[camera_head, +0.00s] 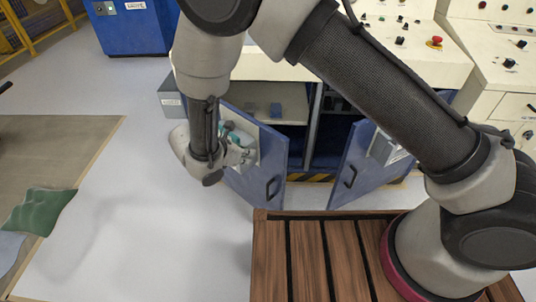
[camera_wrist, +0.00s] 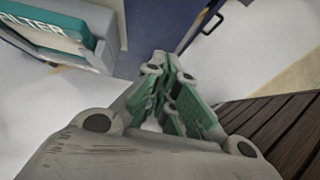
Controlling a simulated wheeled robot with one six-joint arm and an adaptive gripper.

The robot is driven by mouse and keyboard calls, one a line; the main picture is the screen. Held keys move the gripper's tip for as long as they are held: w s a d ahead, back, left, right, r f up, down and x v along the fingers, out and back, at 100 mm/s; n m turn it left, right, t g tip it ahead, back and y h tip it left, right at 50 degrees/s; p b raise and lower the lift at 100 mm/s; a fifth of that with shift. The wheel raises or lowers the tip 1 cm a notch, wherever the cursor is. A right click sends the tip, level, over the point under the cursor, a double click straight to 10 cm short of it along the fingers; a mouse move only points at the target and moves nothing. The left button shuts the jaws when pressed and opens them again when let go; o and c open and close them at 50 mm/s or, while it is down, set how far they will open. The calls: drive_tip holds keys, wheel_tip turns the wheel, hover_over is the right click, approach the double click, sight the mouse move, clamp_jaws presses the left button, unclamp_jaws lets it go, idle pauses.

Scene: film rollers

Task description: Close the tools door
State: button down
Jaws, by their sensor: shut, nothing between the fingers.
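A cabinet has two blue doors, both standing open. The left door (camera_head: 277,165) angles out toward me, with a dark handle (camera_head: 273,187) low on it. The right door (camera_head: 357,170) also stands out, with its own handle (camera_head: 350,177). I read no tools label on either. My gripper (camera_head: 246,156) is in front of the left door, hiding part of its face; contact cannot be told. In the wrist view the fingers (camera_wrist: 167,72) are together and empty, and a blue door (camera_wrist: 165,22) with a handle (camera_wrist: 211,22) shows beyond them.
In the wrist view a teal box marked FILTER (camera_wrist: 40,30) sits in a grey holder at upper left. The cabinet's dark interior and shelf (camera_head: 265,100) show between the doors. My wooden deck (camera_head: 310,260) is close in front. White floor (camera_head: 110,235) is clear at left.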

drive_tip(key=shift+w+d+f, duration=1)
drive_tip(key=shift+w+d, duration=0.15)
drive_tip(key=shift+w, duration=0.1)
drive_tip(key=shift+w+d+f, duration=1)
drive_tip(key=shift+w+d, duration=0.1)
drive_tip(key=shift+w, duration=0.15)
drive_tip(key=shift+w+d+f, duration=1)
drive_tip(key=shift+w+d, duration=0.15)
drive_tip(key=shift+w, duration=0.1)
